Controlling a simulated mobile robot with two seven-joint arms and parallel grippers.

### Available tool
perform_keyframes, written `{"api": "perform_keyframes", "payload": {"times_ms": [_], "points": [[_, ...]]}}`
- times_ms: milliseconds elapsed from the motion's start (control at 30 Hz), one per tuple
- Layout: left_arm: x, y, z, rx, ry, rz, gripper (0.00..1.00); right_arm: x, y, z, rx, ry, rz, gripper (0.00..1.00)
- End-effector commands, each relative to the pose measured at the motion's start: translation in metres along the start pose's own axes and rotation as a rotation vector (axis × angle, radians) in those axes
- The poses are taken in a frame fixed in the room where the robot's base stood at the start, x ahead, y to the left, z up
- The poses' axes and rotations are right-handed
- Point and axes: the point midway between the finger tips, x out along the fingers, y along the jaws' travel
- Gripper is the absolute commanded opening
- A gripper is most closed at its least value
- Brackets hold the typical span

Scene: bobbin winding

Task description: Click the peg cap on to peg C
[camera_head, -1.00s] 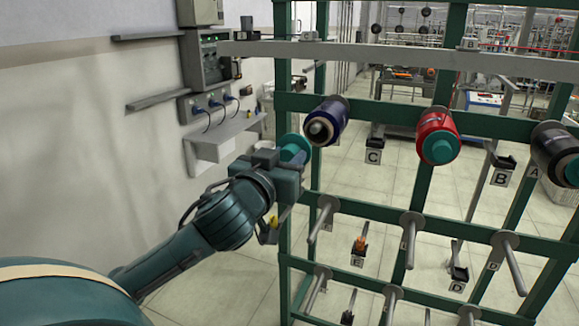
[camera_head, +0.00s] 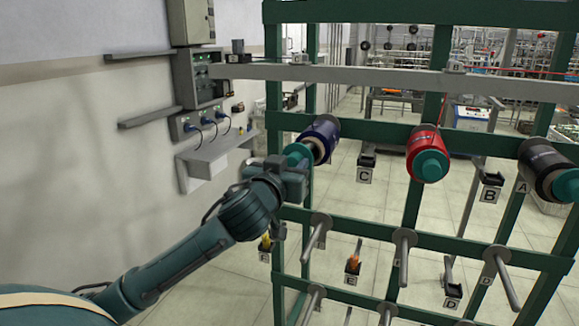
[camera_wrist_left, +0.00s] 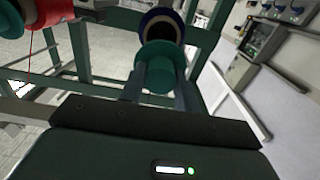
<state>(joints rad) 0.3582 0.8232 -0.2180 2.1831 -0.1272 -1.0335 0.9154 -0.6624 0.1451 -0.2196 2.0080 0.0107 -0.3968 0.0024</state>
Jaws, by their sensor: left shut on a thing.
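The teal peg cap (camera_head: 297,152) is in my left gripper (camera_head: 291,164), in front of the end of the dark blue bobbin (camera_head: 323,135) on the rack's upper left peg. In the left wrist view the cap (camera_wrist_left: 160,68) sits between the two fingers of my left gripper (camera_wrist_left: 160,85), just short of or at the bobbin's dark open end (camera_wrist_left: 165,24). The peg tip is hidden, and I cannot tell whether cap and peg touch. A C label (camera_head: 364,175) hangs to the bobbin's lower right. My right gripper is not in view.
The red bobbin (camera_head: 428,155) and the black bobbin (camera_head: 549,170) sit further right, both with teal caps. Bare grey pegs (camera_head: 404,252) stick out below from the green rack (camera_head: 400,137).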

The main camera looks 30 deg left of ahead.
Motion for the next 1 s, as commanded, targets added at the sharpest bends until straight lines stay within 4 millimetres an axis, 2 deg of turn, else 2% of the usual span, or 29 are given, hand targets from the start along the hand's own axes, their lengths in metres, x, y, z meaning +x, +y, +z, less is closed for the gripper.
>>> {"api": "perform_keyframes", "payload": {"times_ms": [1000], "points": [[0.031, 0.001, -0.001, -0.001, 0.001, 0.001, 0.04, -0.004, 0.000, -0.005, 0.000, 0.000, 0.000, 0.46]]}}
